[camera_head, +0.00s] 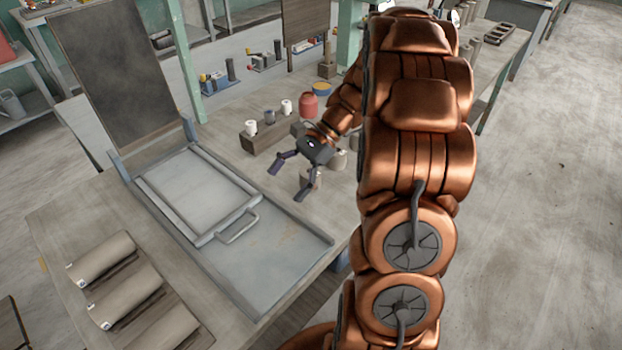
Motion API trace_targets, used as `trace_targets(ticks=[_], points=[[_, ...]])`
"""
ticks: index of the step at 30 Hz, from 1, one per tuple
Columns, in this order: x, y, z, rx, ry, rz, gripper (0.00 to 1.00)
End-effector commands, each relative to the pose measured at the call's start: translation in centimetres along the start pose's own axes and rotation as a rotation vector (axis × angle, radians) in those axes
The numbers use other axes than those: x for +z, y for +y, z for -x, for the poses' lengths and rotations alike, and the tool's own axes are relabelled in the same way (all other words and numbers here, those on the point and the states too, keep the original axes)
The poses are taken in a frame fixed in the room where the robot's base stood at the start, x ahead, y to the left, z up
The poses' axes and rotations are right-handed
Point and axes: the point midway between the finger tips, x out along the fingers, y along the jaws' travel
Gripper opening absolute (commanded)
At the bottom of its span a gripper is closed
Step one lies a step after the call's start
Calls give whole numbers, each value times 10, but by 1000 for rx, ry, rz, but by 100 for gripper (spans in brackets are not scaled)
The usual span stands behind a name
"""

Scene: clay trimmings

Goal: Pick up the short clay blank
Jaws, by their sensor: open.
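My gripper (289,180) is open and empty above the table, its dark fingers spread, just right of the metal tray. A short beige cylinder (314,181), which looks like a clay blank, stands close behind the right finger and is partly hidden by it. I cannot tell whether they touch. Another pale short cylinder (339,160) stands to its right, beside my arm and partly covered. I cannot tell for sure which one is the short clay blank.
A grey tray (285,262) with a handled panel (195,188) lies left of my gripper. A dark block (262,139) with small cylinders and a red jar (308,105) stand behind it. Several clay-coloured rolls (106,259) lie front left. My arm hides the table's right part.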

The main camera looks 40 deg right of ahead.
Motion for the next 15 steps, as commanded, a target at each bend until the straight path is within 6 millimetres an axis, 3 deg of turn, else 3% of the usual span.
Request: trace_targets(ticks=[1, 9, 15], points=[[-16, -5, 6, -36, -26, -45, 85], [-90, -24, 47, -230, -161, -250, 85], [-128, -26, 69, -328, -241, -345, 85]])
